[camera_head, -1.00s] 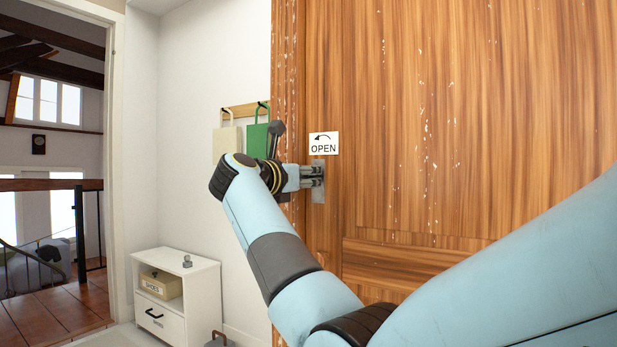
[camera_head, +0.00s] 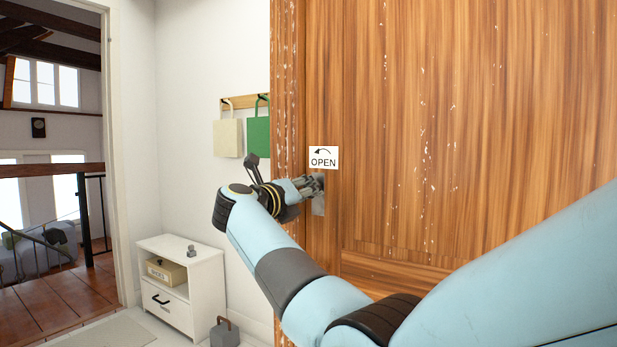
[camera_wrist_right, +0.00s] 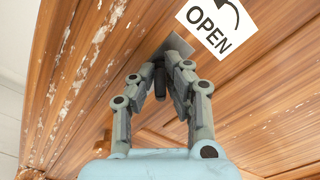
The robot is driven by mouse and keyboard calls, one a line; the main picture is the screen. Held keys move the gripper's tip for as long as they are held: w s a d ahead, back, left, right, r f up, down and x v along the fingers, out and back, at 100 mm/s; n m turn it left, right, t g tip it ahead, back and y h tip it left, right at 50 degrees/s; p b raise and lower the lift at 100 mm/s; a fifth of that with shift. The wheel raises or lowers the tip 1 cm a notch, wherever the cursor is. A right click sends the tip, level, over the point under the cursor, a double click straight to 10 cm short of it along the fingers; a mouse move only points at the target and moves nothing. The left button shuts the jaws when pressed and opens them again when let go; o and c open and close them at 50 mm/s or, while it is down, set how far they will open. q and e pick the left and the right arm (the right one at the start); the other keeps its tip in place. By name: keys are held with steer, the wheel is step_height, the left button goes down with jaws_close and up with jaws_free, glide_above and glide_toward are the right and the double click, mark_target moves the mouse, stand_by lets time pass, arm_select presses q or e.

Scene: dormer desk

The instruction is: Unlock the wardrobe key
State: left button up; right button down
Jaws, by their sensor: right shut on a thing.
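The wooden wardrobe (camera_head: 420,130) fills the right of the head view, its door shut. A white OPEN sign (camera_head: 323,158) with an arrow curving left sits above a metal lock plate (camera_head: 319,206). My right gripper (camera_head: 317,184) is at the plate, its fingers partly overlapping it. In the right wrist view my gripper (camera_wrist_right: 165,72) is shut on the key (camera_wrist_right: 159,82), a small dark piece at the plate (camera_wrist_right: 178,48), mostly hidden by the fingertips. The sign (camera_wrist_right: 216,24) looks tilted there. My left gripper is not in view.
A white cabinet (camera_head: 205,285) with a shoe box (camera_head: 167,271) stands at the lower left, with a grey weight-like object (camera_head: 225,332) beside it. Cream (camera_head: 228,138) and green (camera_head: 258,137) bags hang on a wall rack. A doorway opens at far left.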

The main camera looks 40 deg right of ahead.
steer(key=n+p, duration=0.2)
steer(key=n, duration=0.1)
steer(key=n+p, duration=0.1)
steer(key=p, duration=0.1)
steer(key=shift+r+n, duration=0.25)
steer(key=shift+n, duration=0.05)
steer(key=n+p, duration=0.2)
steer(key=n, duration=0.1)
steer(key=shift+f+p, duration=0.15)
steer(key=shift+p, duration=0.15)
steer(key=shift+f+n+p, duration=0.15)
steer(key=shift+n+p, duration=0.5)
steer(key=shift+n, duration=0.35)
steer(key=c, duration=1.4)
jaws_free()
steer(key=shift+w+a, duration=0.1)
steer(key=shift+w, duration=0.05)
steer(key=v, duration=0.7)
steer(key=shift+a, duration=0.25)
